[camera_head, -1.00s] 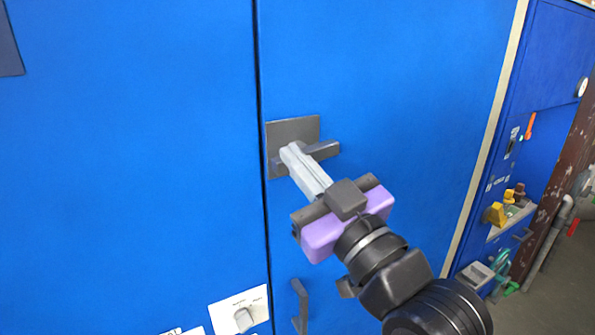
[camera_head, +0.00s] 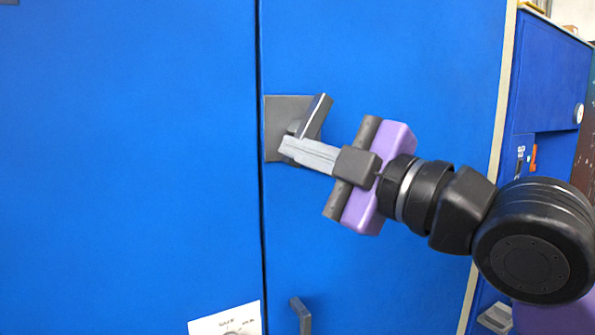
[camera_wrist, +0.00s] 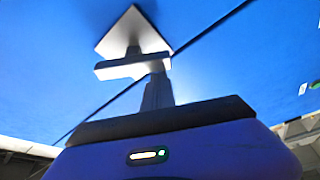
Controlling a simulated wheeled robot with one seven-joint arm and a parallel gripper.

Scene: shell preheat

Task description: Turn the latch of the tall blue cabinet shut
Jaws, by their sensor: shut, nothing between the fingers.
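The tall blue cabinet (camera_head: 390,60) fills most of the head view, with a dark vertical seam between its doors. Its latch handle (camera_head: 316,115) is a dark grey lever on a square grey plate (camera_head: 280,112) just right of the seam. The lever tilts steeply, its free end up and to the right. My gripper (camera_head: 285,147) is shut and empty, its fingertips at the lower part of the lever, close to the plate. In the wrist view the lever (camera_wrist: 120,68) crosses in front of the fingers (camera_wrist: 157,92); whether they touch is unclear.
A dark pull handle (camera_head: 302,315) sits lower on the same door. Another blue unit (camera_head: 550,70) stands at the right. The door face around the latch is clear.

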